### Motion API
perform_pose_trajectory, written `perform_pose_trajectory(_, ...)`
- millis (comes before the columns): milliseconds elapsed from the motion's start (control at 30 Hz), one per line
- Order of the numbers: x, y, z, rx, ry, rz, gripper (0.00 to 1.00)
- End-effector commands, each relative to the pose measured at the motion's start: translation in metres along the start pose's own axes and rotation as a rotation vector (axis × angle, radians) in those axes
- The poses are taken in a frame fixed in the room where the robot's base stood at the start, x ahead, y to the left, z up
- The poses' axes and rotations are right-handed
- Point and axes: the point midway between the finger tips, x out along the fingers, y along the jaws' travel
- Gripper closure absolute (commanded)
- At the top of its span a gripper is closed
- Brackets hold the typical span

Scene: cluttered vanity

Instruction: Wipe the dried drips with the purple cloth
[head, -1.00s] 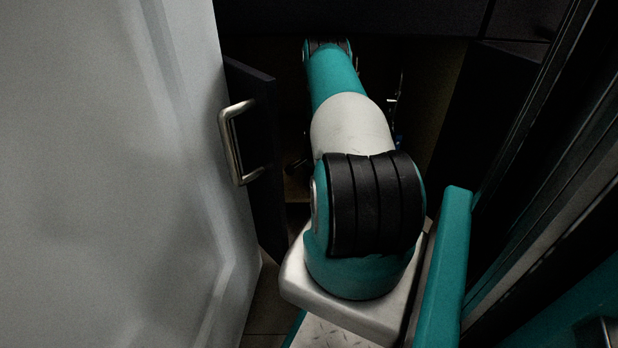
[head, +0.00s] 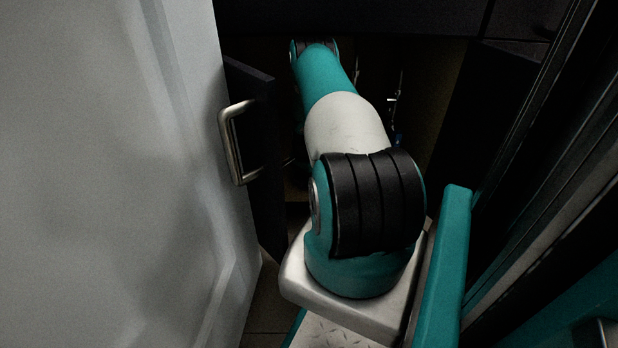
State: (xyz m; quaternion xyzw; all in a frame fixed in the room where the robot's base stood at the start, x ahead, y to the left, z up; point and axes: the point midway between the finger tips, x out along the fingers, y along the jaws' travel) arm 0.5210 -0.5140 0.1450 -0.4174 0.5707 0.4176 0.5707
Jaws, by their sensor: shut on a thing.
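My arm reaches away into a dark open cabinet, and its far end is hidden behind its own links and the dark cabinet top. My gripper does not show in the head view. The purple cloth and the dried drips do not show either.
An open dark cabinet door (head: 262,160) with a metal handle (head: 232,145) stands close left of my arm. A large pale panel (head: 110,170) fills the left side. Small objects (head: 396,112) stand dimly inside the cabinet, right of my arm. Another dark door or panel (head: 480,110) stands at right.

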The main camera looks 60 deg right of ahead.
Motion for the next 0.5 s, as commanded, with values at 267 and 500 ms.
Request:
perform_pose_trajectory(267, 0.003, -0.017, 0.018, -0.002, -0.001, 0.001, 0.67)
perform_pose_trajectory(500, 0.003, -0.024, 0.025, -0.003, -0.002, 0.000, 0.67)
